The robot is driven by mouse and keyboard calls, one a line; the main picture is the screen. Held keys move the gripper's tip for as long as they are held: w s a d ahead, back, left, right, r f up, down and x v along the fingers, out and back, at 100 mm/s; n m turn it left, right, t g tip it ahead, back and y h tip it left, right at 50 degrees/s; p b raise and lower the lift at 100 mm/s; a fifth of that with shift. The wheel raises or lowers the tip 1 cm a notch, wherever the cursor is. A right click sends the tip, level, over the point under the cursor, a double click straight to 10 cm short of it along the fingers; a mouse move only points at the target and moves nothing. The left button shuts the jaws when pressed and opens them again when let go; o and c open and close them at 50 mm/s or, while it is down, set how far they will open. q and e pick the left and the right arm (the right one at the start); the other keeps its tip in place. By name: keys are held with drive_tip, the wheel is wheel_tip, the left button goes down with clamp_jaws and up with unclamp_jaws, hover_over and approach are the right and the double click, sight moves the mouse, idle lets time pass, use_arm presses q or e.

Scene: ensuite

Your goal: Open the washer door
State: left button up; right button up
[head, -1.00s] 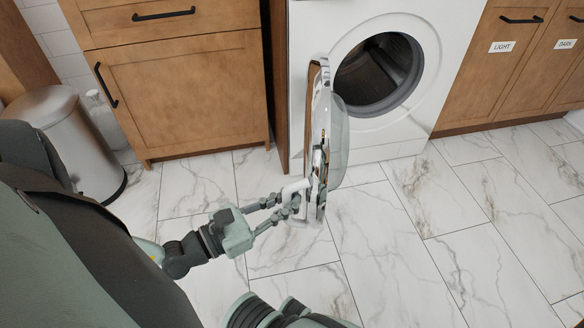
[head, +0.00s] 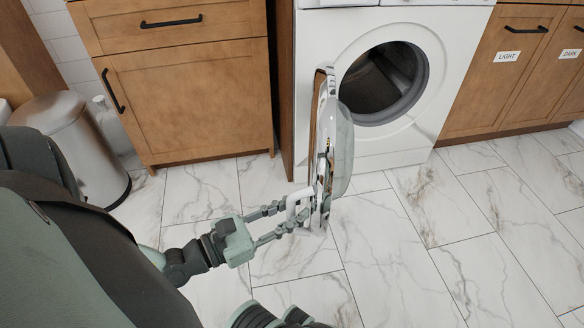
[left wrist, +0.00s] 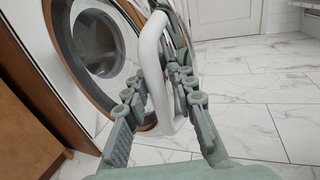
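The white washer (head: 312,130) has its round door (head: 344,150) standing wide open, out from the front on its left side. The door is seen nearly edge-on, with its clear glass bulge facing right. My left gripper (head: 292,214) is at the door's white handle (head: 296,200). In the left wrist view the handle (left wrist: 153,65) passes between the two spread fingers, which show gaps beside it. Whether either finger touches it is hard to tell. My right gripper is not in view.
A wooden cabinet (head: 190,110) stands left of the washer, and a metal bin (head: 75,135) stands farther left. Cabinets labelled LIGHT (head: 507,57) and DARK (head: 570,54) are on the right. The marble-tiled floor (head: 440,240) is clear in front and to the right.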

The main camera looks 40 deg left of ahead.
use_arm(q)
drive_tip(key=v, duration=1.2)
idle(0.5)
